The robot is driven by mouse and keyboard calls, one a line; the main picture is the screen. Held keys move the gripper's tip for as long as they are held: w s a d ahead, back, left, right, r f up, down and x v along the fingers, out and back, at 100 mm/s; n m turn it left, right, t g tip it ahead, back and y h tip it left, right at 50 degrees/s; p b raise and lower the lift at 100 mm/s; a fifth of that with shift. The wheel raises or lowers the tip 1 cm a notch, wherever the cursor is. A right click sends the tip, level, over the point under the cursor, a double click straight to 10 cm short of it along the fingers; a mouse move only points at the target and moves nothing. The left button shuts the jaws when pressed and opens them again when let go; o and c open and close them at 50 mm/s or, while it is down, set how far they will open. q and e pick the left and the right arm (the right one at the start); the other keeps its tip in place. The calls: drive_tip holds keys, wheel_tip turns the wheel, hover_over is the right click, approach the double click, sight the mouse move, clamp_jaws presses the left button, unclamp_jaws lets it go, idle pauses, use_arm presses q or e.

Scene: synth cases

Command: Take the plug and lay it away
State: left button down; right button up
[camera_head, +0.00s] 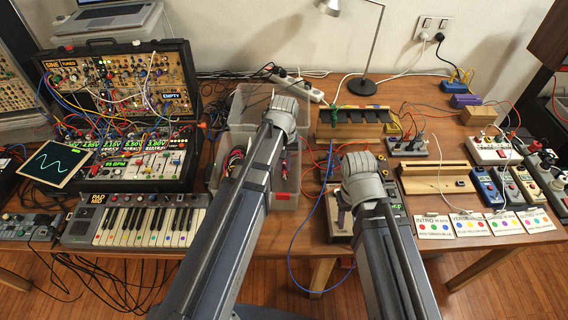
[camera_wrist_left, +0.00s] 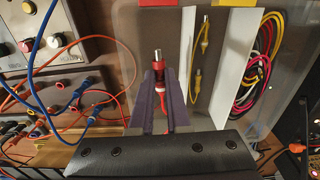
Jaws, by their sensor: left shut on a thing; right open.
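A red plug (camera_wrist_left: 157,67) with a metal tip is between the fingers of my left gripper (camera_wrist_left: 162,84), which is shut on it. A red cable runs back from the plug between the fingers. In the head view my left gripper (camera_head: 284,160) is over the clear bin (camera_head: 262,200), mostly behind my own wrist. In the left wrist view the bin has white dividers (camera_wrist_left: 238,60). A yellow-ended cable (camera_wrist_left: 202,45) lies in the compartment beside the plug, and several coiled cables (camera_wrist_left: 270,45) lie in another. My right gripper (camera_head: 343,212) is open, low over a knobbed box, its fingertips partly hidden.
A modular synth case (camera_head: 125,75) with many patch cables and a small keyboard (camera_head: 140,222) stand to the left. A blue cable (camera_head: 300,232) loops over the table's front edge. Pedals (camera_head: 485,186), coloured cards (camera_head: 470,223) and a wooden rack (camera_head: 435,180) crowd the right.

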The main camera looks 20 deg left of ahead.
use_arm(q)
drive_tip(key=c, duration=0.8)
unclamp_jaws()
drive_tip(key=shift+r, duration=0.15)
wheel_tip(320, 180, up, 8)
drive_tip(key=p, duration=0.8)
drive_tip(key=shift+f, duration=0.2)
drive_tip(key=s+d+m+y, duration=0.1)
drive_tip(key=s+d+m, duration=0.6)
drive_tip(key=s+d, duration=0.3)
drive_tip(key=s, duration=0.4)
drive_tip(key=shift+s+d, duration=0.3)
drive_tip(key=shift+s, duration=0.1)
